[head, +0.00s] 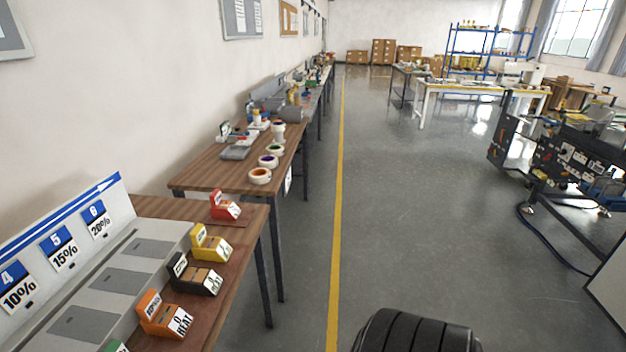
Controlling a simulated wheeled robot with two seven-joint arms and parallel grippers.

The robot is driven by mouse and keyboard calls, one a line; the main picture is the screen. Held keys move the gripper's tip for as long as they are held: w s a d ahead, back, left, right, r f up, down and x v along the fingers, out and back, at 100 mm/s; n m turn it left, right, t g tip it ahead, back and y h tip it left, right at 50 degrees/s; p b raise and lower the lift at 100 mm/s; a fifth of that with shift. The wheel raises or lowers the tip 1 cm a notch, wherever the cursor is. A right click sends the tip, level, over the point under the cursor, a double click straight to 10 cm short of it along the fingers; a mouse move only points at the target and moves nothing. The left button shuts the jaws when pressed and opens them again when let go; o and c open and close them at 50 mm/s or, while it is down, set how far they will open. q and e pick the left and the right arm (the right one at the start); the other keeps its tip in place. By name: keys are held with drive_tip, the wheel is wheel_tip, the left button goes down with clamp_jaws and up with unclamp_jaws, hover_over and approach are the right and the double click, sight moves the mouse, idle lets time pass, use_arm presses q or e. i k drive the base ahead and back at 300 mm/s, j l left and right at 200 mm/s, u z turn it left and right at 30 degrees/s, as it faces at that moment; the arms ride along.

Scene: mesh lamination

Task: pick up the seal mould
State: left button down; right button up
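A row of small labelled blocks stands along the right edge of the near wooden table (225,290) at the lower left. They are a red block (228,209), a yellow block (212,246), a black block (196,279) with a tan top, an orange block (165,318) and a green one (116,347) cut off by the bottom edge. Their labels are too small to read surely, so I cannot tell which one, if any, is the seal mould. Neither of my grippers is in view.
A grey sloped panel (122,270) with numbered percentage signs stands beside the blocks. A second wooden table (205,172) holds tape rolls (260,176). Grey floor (400,230) right of the yellow line (337,220) is open. A black machine (565,160) stands at the right.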

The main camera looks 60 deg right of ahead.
sight(220, 209)
drive_tip(key=z, duration=1.2)
